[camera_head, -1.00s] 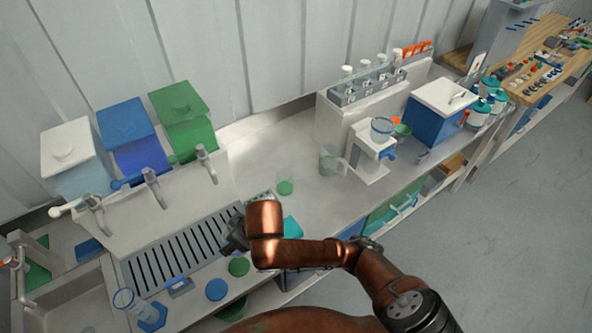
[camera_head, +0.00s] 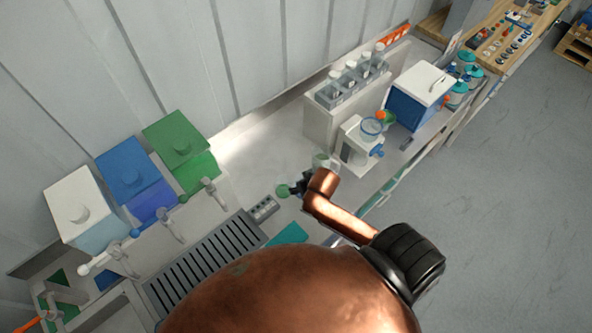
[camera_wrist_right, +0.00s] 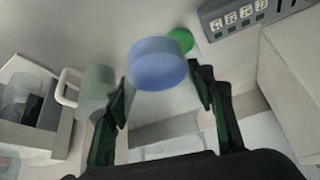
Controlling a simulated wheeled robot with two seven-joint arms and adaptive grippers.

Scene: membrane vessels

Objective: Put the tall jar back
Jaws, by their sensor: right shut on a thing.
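My right gripper (camera_head: 300,187) is over the counter, beside the small green-based cup (camera_head: 283,190) and in front of the clear jug. In the right wrist view its fingers (camera_wrist_right: 158,80) stand apart on either side of a jar with a round blue part (camera_wrist_right: 157,63), and are shut on it. The jar's body is faint between the fingers, and I take it to be the tall jar. In the head view the gripper hides it. A green disc (camera_wrist_right: 182,38) shows just behind the blue part. My left gripper is not in view.
The handled jug (camera_wrist_right: 97,88) stands close to the left finger. A white dispenser (camera_head: 352,148), a vial rack (camera_head: 345,88) and a blue box (camera_head: 415,98) stand to the right. A slotted drain (camera_head: 205,262) and colored tanks (camera_head: 130,170) are at left.

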